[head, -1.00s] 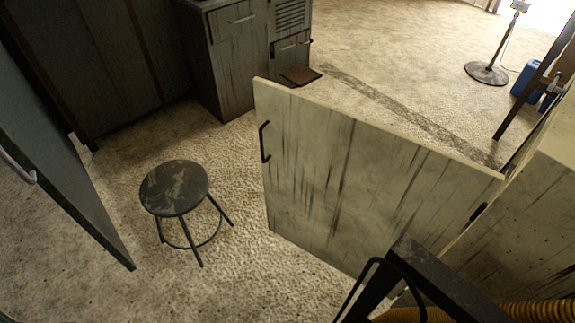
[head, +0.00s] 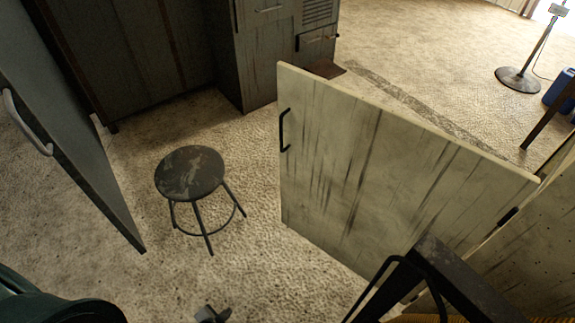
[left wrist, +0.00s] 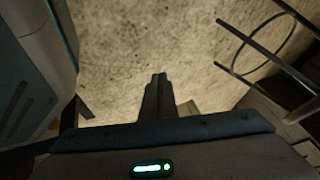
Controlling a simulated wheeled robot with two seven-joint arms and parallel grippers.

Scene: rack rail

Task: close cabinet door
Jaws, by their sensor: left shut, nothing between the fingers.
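A pale, streaked wooden cabinet door (head: 385,180) stands open at the right of the head view. Its black bar handle (head: 283,130) is on its left edge, and its right edge meets the cabinet body (head: 530,245). A dark grey-blue door (head: 65,130) with a pale curved handle (head: 25,125) stands at the left. My left gripper (head: 212,314) shows at the bottom edge, apart from both doors. In the left wrist view the left gripper (left wrist: 158,78) has its fingers together with nothing between them, over bare floor. My right gripper is not visible.
A round dark stool (head: 190,173) stands on the floor between the two doors; its legs show in the left wrist view (left wrist: 270,55). A black metal frame (head: 440,265) crosses in front of the pale door's lower right. Dark cabinets (head: 250,55) stand behind.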

